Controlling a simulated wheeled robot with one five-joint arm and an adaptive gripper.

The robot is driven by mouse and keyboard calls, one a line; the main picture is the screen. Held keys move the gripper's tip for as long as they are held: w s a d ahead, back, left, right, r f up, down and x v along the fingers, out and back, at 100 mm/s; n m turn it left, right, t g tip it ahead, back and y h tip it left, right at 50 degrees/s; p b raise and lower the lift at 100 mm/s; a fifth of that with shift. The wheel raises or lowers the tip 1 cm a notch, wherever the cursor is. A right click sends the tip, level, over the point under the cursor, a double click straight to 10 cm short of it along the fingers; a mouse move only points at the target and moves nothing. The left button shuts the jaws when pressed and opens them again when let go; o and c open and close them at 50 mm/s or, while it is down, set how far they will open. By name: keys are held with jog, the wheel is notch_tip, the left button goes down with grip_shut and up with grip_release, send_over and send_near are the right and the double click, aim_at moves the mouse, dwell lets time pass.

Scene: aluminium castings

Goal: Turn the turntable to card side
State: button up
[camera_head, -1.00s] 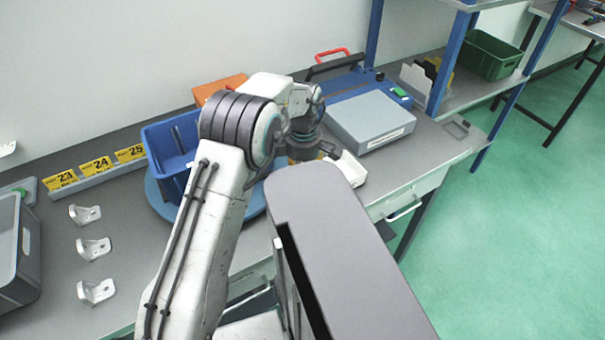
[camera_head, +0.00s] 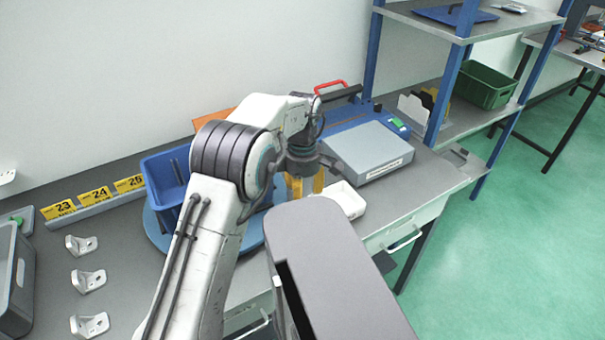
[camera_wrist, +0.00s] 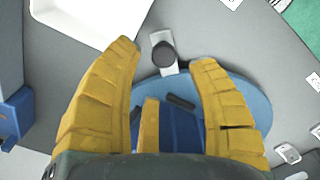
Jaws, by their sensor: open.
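The turntable is a round blue disc (camera_head: 155,232) on the bench, largely hidden behind my arm; part of its rim shows in the wrist view (camera_wrist: 258,105). A blue bin (camera_head: 165,178) stands on it. In the wrist view a grey tab with a dark round knob (camera_wrist: 163,54) sticks out from the disc's edge. My gripper (camera_head: 305,190) has yellow fingers and points down by the disc's right side. In the wrist view the gripper (camera_wrist: 164,52) is open, with the knob between its fingertips in the picture. I cannot tell whether it touches the knob.
A white tray (camera_head: 346,199) lies just right of my gripper. A grey box (camera_head: 368,150) is behind it. Yellow number cards 23, 24 and 25 (camera_head: 98,194) stand along the back left. Several metal brackets (camera_head: 88,280) and a grey bin (camera_head: 15,280) are at the left.

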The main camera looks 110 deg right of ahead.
notch_tip(320, 180, up, 7)
dwell(0.4)
jog(key=shift+f, duration=0.1)
dwell(0.7)
